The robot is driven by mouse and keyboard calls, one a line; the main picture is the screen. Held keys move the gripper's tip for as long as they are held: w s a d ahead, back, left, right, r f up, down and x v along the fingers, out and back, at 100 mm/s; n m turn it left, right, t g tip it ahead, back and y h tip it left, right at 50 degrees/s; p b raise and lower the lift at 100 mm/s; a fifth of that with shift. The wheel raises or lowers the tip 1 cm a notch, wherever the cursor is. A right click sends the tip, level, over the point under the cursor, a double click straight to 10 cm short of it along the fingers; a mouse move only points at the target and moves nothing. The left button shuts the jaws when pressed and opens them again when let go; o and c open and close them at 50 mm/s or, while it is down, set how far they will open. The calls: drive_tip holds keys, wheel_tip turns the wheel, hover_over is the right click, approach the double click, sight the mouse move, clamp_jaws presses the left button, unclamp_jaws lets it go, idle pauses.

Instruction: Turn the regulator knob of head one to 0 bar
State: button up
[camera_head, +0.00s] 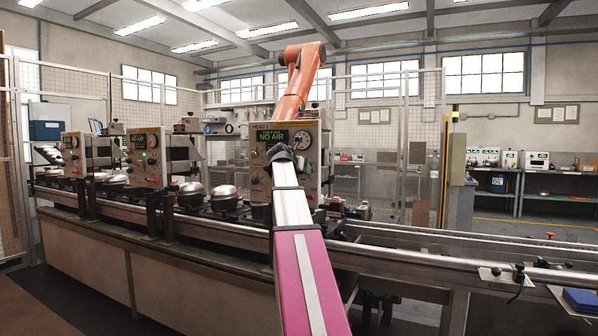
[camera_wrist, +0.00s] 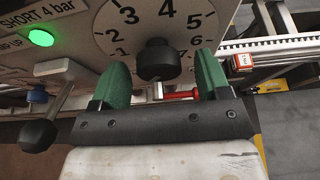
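The black regulator knob (camera_wrist: 157,60) is at the top centre of the wrist view, in front of a pale round dial (camera_wrist: 150,14) with black numbers. No pointer mark on the knob can be made out. My gripper (camera_wrist: 161,64) is open, its two green fingers on either side of the knob with a visible gap on each side. In the head view my arm reaches to the head one panel (camera_head: 257,150), whose green display reads "NO AIR". The knob and fingers are hidden there behind my wrist.
In the wrist view, a green lamp (camera_wrist: 41,38) is lit beside the text "SHORT 4 bar". A black-knobbed lever (camera_wrist: 38,134) and a blue button (camera_wrist: 37,95) are left of my fingers. A conveyor (camera_head: 440,262) runs below the panel, with similar panels (camera_head: 150,158) to the left.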

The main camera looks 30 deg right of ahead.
drive_tip(key=v, duration=1)
drive_tip(key=shift+s+a+r, duration=0.15)
drive_tip(key=shift+s+a, duration=0.1)
drive_tip(key=shift+s, duration=0.05)
drive_tip(key=a+f+m+g+y, duration=0.15)
drive_tip(key=a+f+m, duration=0.25)
drive_tip(key=f, duration=0.8)
drive_tip(key=a+f+m+y, duration=0.2)
drive_tip(key=a+f+m, duration=0.15)
drive_tip(key=f, duration=0.85)
drive_tip(key=a+f+m+g+y, duration=0.1)
drive_tip(key=a+f+m+y, duration=0.2)
drive_tip(key=f, duration=0.9)
drive_tip(key=s+a+f+m+g+y, duration=0.1)
drive_tip(key=s+a+f+m, duration=0.4)
drive_tip(key=f, duration=0.5)
drive_tip(key=s+a+f+m+g+y, duration=0.2)
drive_tip(key=s+a+f+m, duration=0.3)
drive_tip(key=s+f, duration=0.3)
drive_tip(key=s+a+f+m+g+y, duration=0.1)
drive_tip(key=s+a+f+m, duration=0.4)
drive_tip(key=f, duration=0.7)
drive_tip(key=s+a+g, duration=0.1)
drive_tip(key=s, duration=0.1)
drive_tip(key=shift+s+f, duration=0.3)
drive_tip(key=shift+g, duration=0.25)
